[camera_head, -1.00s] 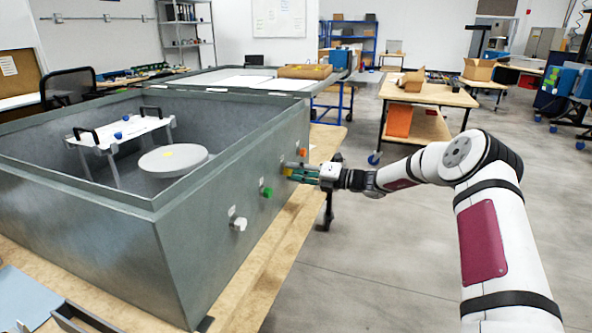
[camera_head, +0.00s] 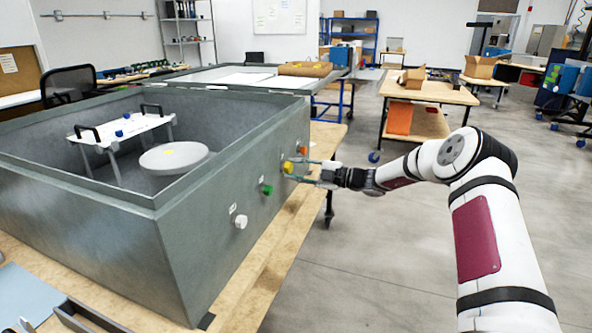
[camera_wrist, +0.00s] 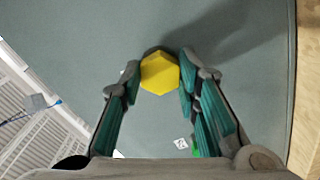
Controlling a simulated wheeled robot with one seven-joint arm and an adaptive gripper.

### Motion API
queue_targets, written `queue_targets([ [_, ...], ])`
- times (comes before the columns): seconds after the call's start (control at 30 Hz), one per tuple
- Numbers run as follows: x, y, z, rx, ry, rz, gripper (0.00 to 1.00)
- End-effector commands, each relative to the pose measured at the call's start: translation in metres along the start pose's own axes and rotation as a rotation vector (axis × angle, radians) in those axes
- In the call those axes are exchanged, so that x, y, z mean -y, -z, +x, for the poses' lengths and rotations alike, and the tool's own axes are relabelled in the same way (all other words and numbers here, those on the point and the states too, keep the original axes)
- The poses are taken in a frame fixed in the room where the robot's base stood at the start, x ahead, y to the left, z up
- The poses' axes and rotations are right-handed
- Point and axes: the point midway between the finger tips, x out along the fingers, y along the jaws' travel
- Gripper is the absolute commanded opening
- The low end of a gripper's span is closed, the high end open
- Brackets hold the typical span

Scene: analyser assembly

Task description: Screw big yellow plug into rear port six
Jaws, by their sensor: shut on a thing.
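The big yellow plug (camera_head: 288,167) sits at the side wall of the grey analyser case (camera_head: 215,205), between an orange plug and a green plug. In the wrist view the yellow plug (camera_wrist: 160,73) shows its hexagonal head against the grey wall, between my two green-padded fingertips. My gripper (camera_head: 297,170) is shut on this head, reaching in from the right; it also shows in the wrist view (camera_wrist: 160,70). The port behind the plug is hidden by the plug's head, so I cannot tell how deep it sits.
An orange plug (camera_head: 302,150), a green plug (camera_head: 267,190) and a white plug (camera_head: 240,221) sit along the same wall. Inside the open case are a white round disc (camera_head: 172,156) and a white rack (camera_head: 120,131).

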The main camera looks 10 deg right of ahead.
Motion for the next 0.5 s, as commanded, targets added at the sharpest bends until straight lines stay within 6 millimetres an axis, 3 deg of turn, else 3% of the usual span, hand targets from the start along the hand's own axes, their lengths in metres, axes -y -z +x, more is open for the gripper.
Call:
queue_targets([
  [0.07,-0.0015,-0.0018,-0.0008,0.006,-0.002,-0.002,0.0],
  [0.1,-0.0016,-0.0018,-0.0008,0.006,-0.002,-0.003,0.36],
  [0.13,-0.0015,-0.0017,-0.0008,0.006,-0.002,-0.003,0.43],
  [0.5,-0.0008,-0.0007,-0.0003,0.002,-0.001,-0.037,0.45],
])
